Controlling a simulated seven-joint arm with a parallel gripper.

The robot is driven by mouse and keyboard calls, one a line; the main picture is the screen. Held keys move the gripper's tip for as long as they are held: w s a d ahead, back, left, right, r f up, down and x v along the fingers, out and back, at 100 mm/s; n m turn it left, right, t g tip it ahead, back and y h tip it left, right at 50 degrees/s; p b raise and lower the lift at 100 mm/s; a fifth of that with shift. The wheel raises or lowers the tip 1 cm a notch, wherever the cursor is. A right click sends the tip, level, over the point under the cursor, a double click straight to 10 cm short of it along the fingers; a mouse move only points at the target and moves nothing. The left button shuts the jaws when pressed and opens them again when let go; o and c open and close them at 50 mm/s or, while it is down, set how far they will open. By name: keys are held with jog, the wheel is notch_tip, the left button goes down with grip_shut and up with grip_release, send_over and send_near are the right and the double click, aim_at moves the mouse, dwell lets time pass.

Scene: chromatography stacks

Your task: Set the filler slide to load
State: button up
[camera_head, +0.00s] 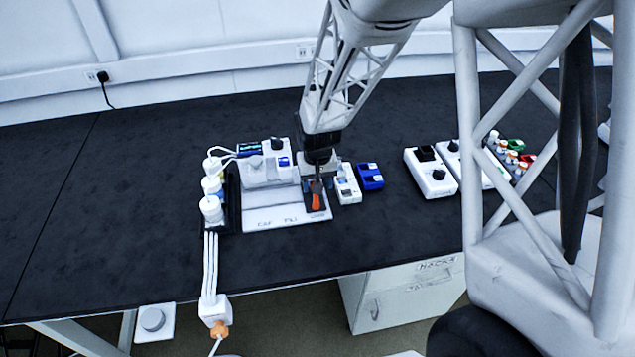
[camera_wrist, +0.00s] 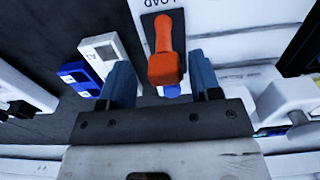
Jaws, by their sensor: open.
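The filler slide is an orange handle (camera_wrist: 165,55) on a dark plate (camera_wrist: 150,24), with part of the word "LOAD" printed beside the plate's end in the wrist view. In the head view the orange handle (camera_head: 315,202) shows at the right end of a white panel (camera_head: 262,216). My gripper (camera_wrist: 163,78) is open, its two blue-grey fingers on either side of the near end of the handle and apart from it. In the head view my gripper (camera_head: 317,180) is just above the handle and partly hides the plate. A blue part (camera_wrist: 172,91) shows just below the handle.
White bottles (camera_head: 212,208) stand left of the panel. A white device (camera_head: 270,163) is behind it. A white box (camera_head: 348,185) and a blue box (camera_head: 370,176) stand close on the right, with more white modules (camera_head: 431,174) further right. The dark bench (camera_head: 110,200) is clear at left.

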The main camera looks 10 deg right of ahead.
notch_tip(320, 180, up, 7)
jog(key=shift+r, duration=0.3)
jog(key=shift+s+d+r, duration=0.1)
dwell(0.7)
jog(key=shift+s+r, duration=0.15)
jog(key=shift+r, duration=0.1)
jog(key=s+d+r+t, duration=0.1)
jog(key=s+d+r, duration=0.1)
jog(key=s+r, duration=0.3)
jog(key=s+d+r, duration=0.2)
jog(key=s+r, duration=0.4)
jog(key=s, duration=0.6)
jog(key=s+d+r+t, duration=0.1)
jog(key=s+r, duration=0.5)
jog(key=s, duration=0.3)
jog(key=shift+s+d+r+t, duration=0.25)
jog(key=shift+d+t, duration=0.05)
jog(key=shift+d, duration=0.1)
dwell(1.0)
